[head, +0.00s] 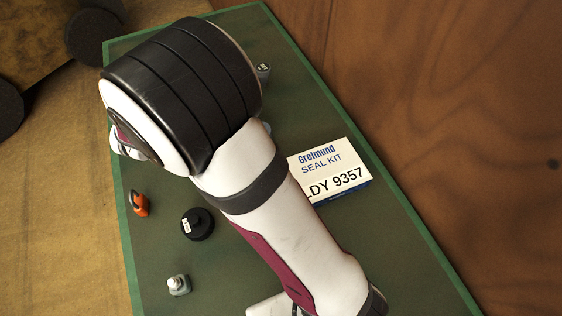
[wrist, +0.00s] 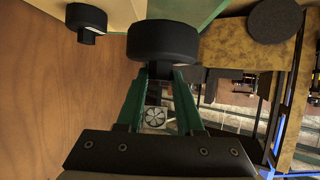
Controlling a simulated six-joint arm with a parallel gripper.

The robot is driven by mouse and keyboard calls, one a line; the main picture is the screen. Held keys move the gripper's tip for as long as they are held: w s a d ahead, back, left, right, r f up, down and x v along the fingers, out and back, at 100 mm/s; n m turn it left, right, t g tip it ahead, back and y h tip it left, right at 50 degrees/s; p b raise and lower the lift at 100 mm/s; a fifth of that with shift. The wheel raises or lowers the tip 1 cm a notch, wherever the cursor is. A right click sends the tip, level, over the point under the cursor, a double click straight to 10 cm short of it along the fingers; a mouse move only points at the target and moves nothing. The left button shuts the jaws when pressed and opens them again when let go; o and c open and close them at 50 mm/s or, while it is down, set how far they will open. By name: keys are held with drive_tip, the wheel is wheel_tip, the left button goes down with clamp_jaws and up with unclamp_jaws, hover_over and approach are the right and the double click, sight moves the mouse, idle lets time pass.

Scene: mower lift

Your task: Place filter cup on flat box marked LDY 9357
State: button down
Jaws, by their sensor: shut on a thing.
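In the wrist view my gripper (wrist: 158,75) has its green fingers shut on a round black cup (wrist: 163,42), seemingly the filter cup. The head view hides my gripper and the held cup behind my arm. The flat box (head: 330,168) is cream with blue print, "Grefmund SEAL KIT", and a white label marked LDY 9357. It lies on the green mat, and my arm covers its left edge, including part of the label. I cannot tell how far the cup is from the box.
On the green mat (head: 160,262), a similar black cup-like piece (head: 197,224) stands left of my arm. An orange part (head: 139,203), a grey part (head: 178,285) and a small dark part (head: 263,70) are also there. The mat right of the box is clear.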

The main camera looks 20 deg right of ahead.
drive_tip(key=s+d+m+g+h, duration=0.15)
drive_tip(key=d+m+h, duration=0.3)
drive_tip(key=d, duration=0.55)
drive_tip(key=m+g+h, duration=0.8)
drive_tip(key=m+g, duration=0.1)
drive_tip(key=m, duration=0.3)
hover_over(321, 172)
drive_tip(key=shift+n, duration=0.25)
wheel_tip(321, 172, down, 14)
drive_tip(key=shift+r, duration=0.25)
drive_tip(key=shift+f, duration=0.15)
drive_tip(key=c, duration=0.5)
unclamp_jaws()
drive_tip(key=shift+c, duration=0.2)
